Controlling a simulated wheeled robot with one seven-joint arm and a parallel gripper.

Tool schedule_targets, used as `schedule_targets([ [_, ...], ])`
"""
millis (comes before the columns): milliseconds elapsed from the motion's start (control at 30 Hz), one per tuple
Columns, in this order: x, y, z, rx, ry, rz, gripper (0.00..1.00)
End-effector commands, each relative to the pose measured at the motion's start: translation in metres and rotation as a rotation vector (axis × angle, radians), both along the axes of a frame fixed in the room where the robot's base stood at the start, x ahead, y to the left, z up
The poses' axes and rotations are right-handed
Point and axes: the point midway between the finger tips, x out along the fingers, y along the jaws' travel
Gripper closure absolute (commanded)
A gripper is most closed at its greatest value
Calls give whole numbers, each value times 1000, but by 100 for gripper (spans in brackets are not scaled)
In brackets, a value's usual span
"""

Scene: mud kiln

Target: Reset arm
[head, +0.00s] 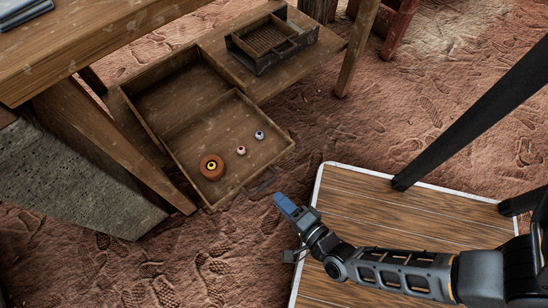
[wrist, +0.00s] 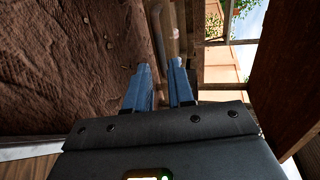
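My gripper (head: 287,205) is at the end of my arm, low in front of the drawer's front edge. Its blue fingers point up and left in the head view. In the wrist view my gripper (wrist: 160,72) shows two blue fingers with a gap between them and nothing held. A dark metal handle (head: 262,185) on the drawer front lies just beyond the fingertips and apart from them, as far as I can tell. The wooden drawer (head: 205,128) is pulled open. It holds a brown ring-shaped piece (head: 211,167) and two small eyeball-like balls (head: 241,150) (head: 259,135).
A wooden table (head: 110,40) stands above the drawer at the upper left. A dark tray box (head: 270,42) sits on the low shelf behind. A stone block (head: 70,170) is at the left. The footprinted dirt floor (head: 150,265) is clear in front.

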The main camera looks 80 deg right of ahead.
Motion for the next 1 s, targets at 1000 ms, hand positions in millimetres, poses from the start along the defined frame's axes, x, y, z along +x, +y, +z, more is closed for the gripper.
schedule_targets([
  [1000,-17,19,37,-123,67,123,77],
])
